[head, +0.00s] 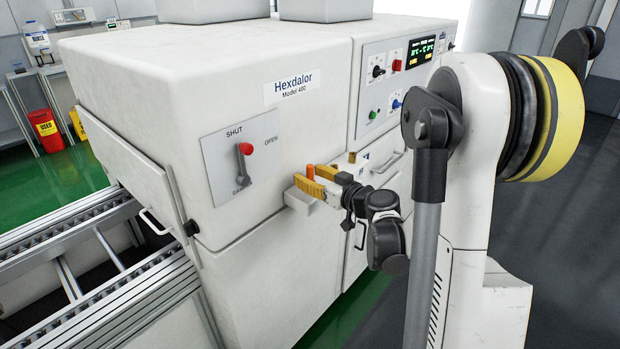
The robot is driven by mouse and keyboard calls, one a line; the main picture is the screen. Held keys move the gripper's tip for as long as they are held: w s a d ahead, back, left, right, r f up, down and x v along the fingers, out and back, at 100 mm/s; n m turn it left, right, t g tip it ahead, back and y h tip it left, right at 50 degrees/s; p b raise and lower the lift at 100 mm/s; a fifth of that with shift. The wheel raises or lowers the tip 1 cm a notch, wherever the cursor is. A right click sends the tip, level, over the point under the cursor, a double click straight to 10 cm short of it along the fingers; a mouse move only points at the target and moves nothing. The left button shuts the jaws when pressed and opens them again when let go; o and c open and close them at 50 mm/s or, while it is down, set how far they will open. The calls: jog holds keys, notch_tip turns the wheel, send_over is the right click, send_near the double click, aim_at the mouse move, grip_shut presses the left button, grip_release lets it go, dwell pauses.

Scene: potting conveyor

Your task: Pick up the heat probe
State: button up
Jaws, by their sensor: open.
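An orange upright piece (310,171), which looks like the handle of the heat probe, stands up at a small white holder (298,203) on the front of the white machine. Its lower part is hidden behind my gripper. My gripper (314,180) has yellow-orange fingers and reaches in from the right. The fingers are open, and the orange piece shows between them. I cannot tell whether either finger touches it.
The Hexdalor machine (215,90) fills the middle, with a red-knobbed SHUT/OPEN lever (244,160) left of my gripper and a control panel (395,75) above right. A roller conveyor (85,265) runs at the left. Grey floor (570,230) is clear at the right.

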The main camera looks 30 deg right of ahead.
grip_shut()
notch_tip(320, 180, up, 5)
jog(key=p, duration=0.2)
jog(key=shift+f+p, duration=0.2)
jog(key=shift+p, duration=0.15)
jog(key=s+d+r+p, duration=0.2)
jog(key=d+r, duration=0.4)
jog(key=d, duration=0.5)
jog(key=shift+s+d+r+p, duration=0.2)
jog(key=shift+d+p, duration=0.05)
jog(key=shift+p, duration=0.6)
jog(key=shift+r, duration=0.1)
notch_tip(320, 180, up, 7)
jog(key=p, duration=0.5)
